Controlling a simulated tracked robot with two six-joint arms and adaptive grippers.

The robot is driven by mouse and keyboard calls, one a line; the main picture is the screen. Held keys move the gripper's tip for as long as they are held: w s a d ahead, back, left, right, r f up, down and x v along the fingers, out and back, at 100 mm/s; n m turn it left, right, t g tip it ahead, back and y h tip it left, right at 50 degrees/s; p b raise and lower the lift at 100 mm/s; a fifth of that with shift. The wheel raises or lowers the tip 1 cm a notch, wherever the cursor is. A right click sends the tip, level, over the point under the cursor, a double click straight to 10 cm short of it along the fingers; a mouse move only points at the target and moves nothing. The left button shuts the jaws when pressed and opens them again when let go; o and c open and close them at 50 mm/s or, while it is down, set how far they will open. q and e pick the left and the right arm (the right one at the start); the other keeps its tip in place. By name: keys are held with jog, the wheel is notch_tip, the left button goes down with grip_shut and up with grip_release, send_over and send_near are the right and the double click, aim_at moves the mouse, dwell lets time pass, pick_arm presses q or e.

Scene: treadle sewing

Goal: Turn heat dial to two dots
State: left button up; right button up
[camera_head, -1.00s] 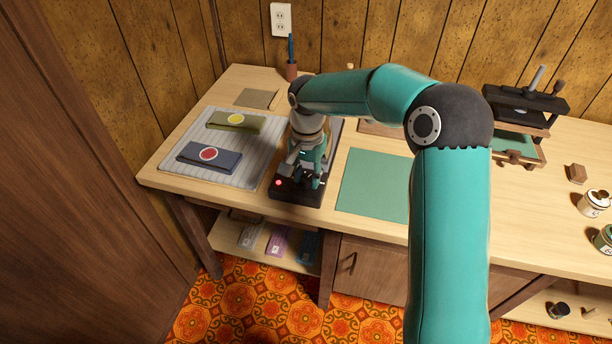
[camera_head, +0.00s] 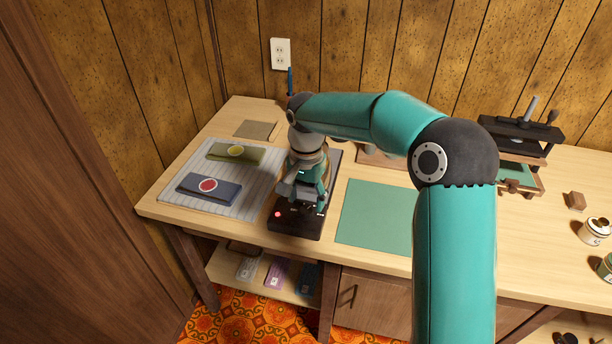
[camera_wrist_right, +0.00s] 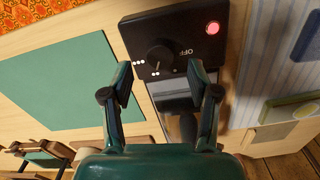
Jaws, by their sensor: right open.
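The heat dial (camera_wrist_right: 158,57) is a round black knob on a black control box (camera_wrist_right: 127,28), seen in the right wrist view. White dot marks and the word OFF are printed around it; I cannot tell where its pointer sits. A red lamp (camera_wrist_right: 212,28) glows on the box. My right gripper (camera_wrist_right: 160,76) is open, with one finger on each side of the dial and clear of it in the picture. In the head view my right gripper (camera_head: 308,198) hangs over the box's front end (camera_head: 296,224). My left gripper is not in view.
A striped pad (camera_head: 229,196) holds a pouch with a red disc (camera_head: 207,188) and one with a yellow disc (camera_head: 235,153). A green mat (camera_head: 374,214) lies right of the box.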

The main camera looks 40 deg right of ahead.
aim_at(307, 210)
notch_tip(307, 210, up, 8)
jog(key=shift+r, duration=0.2)
dwell(0.4)
jog(key=s+a+f+g+p, duration=0.1)
jog(key=f, duration=0.2)
jog(key=s+a+f+g+p, duration=0.1)
jog(key=s+f, duration=0.1)
jog(key=f, duration=0.1)
jog(key=s+a+f+n+g+p, duration=0.1)
jog(key=f+p, duration=0.1)
jog(key=f, duration=0.1)
jog(key=shift+s+a+f+g+y, duration=0.2)
jog(key=shift+f+g+y, duration=0.1)
jog(key=shift+f+g, duration=0.1)
jog(key=s+a+f+n+t+y+p, duration=0.2)
jog(key=s+a+f+n+y+p, duration=0.35)
jog(key=s+a+f, duration=1.3)
jog(key=w+d+f+n+t+h+b, duration=0.2)
jog(key=n, duration=0.1)
jog(key=shift+w+d+n, duration=0.25)
jog(key=shift+d, duration=0.05)
